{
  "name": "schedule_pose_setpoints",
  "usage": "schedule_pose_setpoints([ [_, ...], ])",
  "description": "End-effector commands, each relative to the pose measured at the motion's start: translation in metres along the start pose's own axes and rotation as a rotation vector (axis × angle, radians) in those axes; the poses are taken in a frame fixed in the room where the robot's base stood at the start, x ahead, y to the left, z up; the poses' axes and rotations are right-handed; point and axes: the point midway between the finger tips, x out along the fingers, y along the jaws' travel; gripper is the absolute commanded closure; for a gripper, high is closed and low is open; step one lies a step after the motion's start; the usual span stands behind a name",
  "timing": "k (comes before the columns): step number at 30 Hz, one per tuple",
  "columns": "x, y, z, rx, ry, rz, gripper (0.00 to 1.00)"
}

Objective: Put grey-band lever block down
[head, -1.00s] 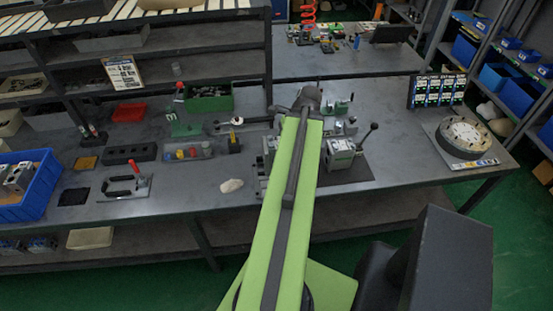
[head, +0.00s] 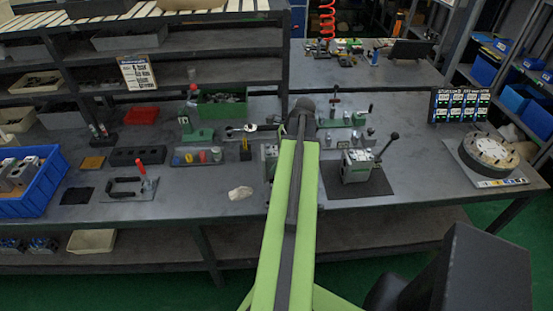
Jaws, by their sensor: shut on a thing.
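A grey lever block (head: 357,165) with a black lever and round knob leaning up to the right stands on a dark mat (head: 375,186), right of my arm. A grey band cannot be made out at this size. A second grey piece (head: 269,155) shows partly at the left edge of my arm; the rest is hidden. My green arm reaches up the middle of the head view and ends in a dark joint. My gripper and whatever is between its fingers are hidden behind the arm.
A round dial fixture (head: 490,152) stands at the right end of the bench. A blue crate (head: 42,190) is at the left. A black clamp with a red handle (head: 128,187) and a pale lump (head: 240,193) lie near the front edge. Bare bench lies right of the mat.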

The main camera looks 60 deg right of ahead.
Motion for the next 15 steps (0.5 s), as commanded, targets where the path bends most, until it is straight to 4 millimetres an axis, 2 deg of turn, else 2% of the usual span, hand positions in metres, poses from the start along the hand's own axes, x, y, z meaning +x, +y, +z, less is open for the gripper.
schedule_pose_setpoints([
  [1,0.0109,0.0,-0.004,0.0,-0.002,0.0,1.0],
  [13,0.0118,0.0001,-0.0039,-0.001,-0.002,0.0,1.0],
  [14,0.0121,0.0001,-0.0044,-0.001,0.0,0.001,0.44],
  [15,0.0112,0.0001,-0.004,-0.001,0.0,0.001,0.39],
])
